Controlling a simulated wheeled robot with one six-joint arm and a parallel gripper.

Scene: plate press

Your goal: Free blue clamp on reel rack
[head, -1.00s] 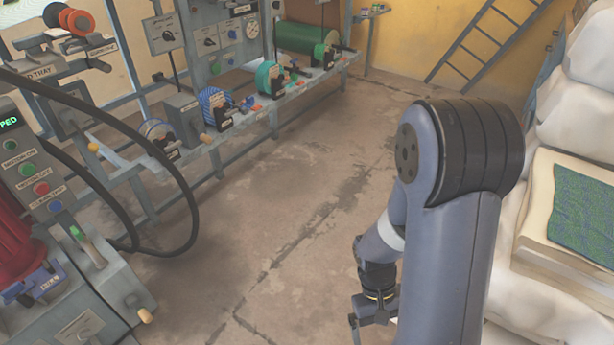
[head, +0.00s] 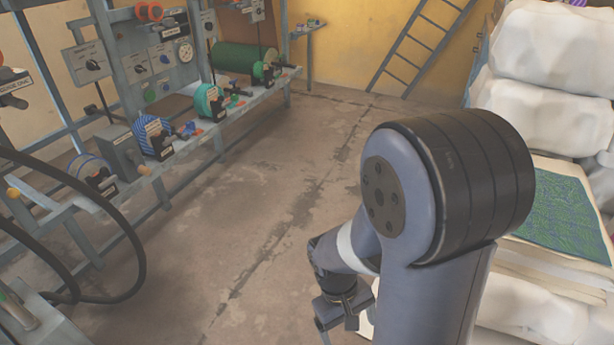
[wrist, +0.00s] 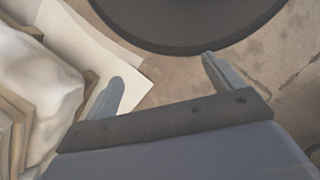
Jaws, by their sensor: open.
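The reel rack (head: 230,112) runs along the left wall, with several reels on its shelf. A small blue clamp (head: 187,130) sits beside the blue-striped reel (head: 152,137) on that shelf; it is too small to tell how it grips. My gripper (head: 328,325) hangs low in front of my arm in the head view, well to the right of the rack and far from the clamp. In the wrist view my gripper (wrist: 165,88) has its two fingers wide apart with nothing between them. The clamp is not in the wrist view.
Stacked white sacks and boards with a green mat (head: 560,212) stand close on the right. Black hoses (head: 135,235) loop at the left front. A ladder (head: 420,45) leans at the back wall. The concrete floor (head: 250,190) between is clear.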

